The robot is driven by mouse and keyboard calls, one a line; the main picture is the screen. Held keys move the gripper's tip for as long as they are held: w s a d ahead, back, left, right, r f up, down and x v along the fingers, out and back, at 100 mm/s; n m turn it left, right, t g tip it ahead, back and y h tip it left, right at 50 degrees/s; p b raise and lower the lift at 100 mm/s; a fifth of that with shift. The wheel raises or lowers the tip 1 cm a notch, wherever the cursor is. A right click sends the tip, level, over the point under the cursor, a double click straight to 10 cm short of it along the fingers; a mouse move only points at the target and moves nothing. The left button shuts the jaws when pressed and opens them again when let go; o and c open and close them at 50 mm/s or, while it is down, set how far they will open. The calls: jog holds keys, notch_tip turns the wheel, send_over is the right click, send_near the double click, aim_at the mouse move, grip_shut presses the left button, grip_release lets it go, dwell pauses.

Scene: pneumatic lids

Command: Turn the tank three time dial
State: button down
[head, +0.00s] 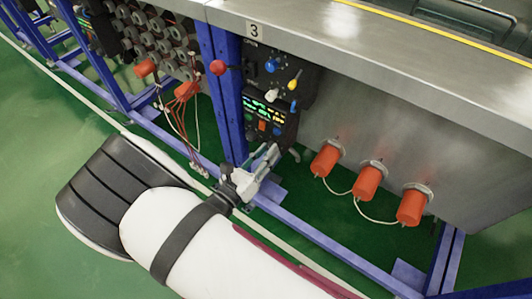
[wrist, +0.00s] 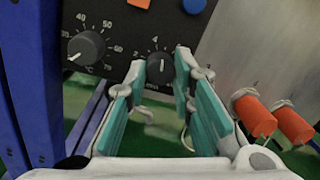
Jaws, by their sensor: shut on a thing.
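The tank three control panel (head: 270,118) hangs under the steel tank edge, below the "3" label (head: 254,30). In the wrist view, the time dial (wrist: 158,63) is a dark round knob with a pale pointer line and small numbers around it, on the panel's lower edge. My gripper (head: 271,153) reaches the panel's bottom from below. In the wrist view, my gripper (wrist: 160,70) has its teal-padded fingers on both sides of the time dial, shut on it. The dial's lower part is partly hidden by the fingers.
A larger dial (wrist: 86,47) marked 40 to 70 sits left of the time dial. A blue post (head: 226,100) stands close on the panel's left. Orange cylinders (head: 367,180) with cables stick out to the right. Blue, yellow and white knobs (head: 292,84) sit above.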

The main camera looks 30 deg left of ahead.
jog(key=shift+s+f+m, duration=0.1)
jog(key=shift+m, duration=1)
jog(key=c, duration=1.4)
grip_release()
jog(key=shift+o, duration=0.2)
